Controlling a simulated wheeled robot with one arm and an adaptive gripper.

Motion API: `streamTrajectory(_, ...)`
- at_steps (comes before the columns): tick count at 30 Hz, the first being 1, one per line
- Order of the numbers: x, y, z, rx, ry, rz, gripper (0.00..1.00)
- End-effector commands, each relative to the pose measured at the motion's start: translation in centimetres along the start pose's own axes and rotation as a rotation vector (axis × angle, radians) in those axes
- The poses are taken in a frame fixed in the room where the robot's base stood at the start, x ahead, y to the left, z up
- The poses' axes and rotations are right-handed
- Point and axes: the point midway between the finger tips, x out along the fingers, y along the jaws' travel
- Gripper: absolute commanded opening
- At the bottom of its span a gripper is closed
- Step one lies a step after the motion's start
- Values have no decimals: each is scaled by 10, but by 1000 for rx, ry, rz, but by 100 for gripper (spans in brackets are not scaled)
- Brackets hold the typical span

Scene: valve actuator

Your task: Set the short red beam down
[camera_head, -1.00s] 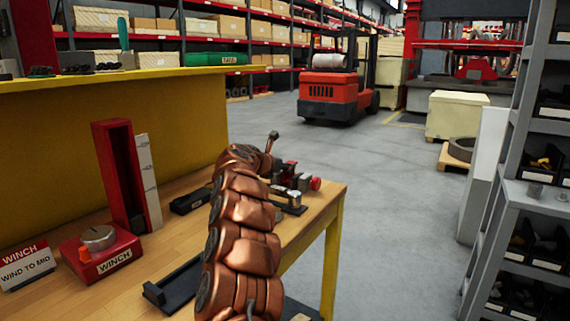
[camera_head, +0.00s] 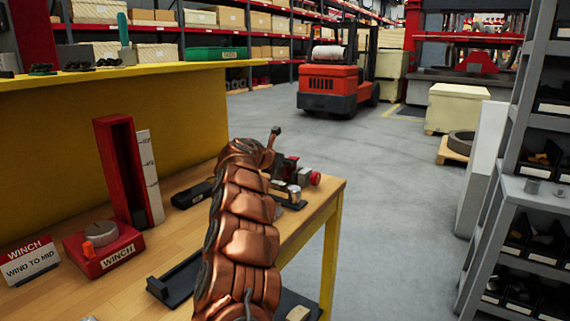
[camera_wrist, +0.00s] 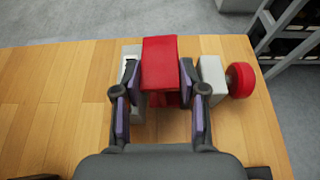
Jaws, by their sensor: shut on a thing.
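The short red beam (camera_wrist: 160,62) lies between the fingers of my gripper (camera_wrist: 160,78) in the wrist view. The gripper is shut on it, one finger on each side. Below and beside the beam is a vise-like fixture with a grey block (camera_wrist: 212,75) at right and a round red knob (camera_wrist: 240,80). I cannot tell whether the beam touches the fixture. In the head view, my copper-coloured arm hides the gripper, and the fixture's red knob (camera_head: 315,178) shows beyond it.
The wooden bench (camera_head: 185,255) carries a tall red channel (camera_head: 121,170), a white marked strip, a red winch box (camera_head: 103,252), a winch sign (camera_head: 30,262) and a dark tray (camera_head: 173,282). The bench edge is close to the fixture's knob. Shelving (camera_head: 530,190) stands at right.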

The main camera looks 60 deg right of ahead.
Motion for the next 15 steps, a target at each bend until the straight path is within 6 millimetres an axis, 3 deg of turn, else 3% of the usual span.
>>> streamTrajectory(15,-5,6,6,35,-13,26,0)
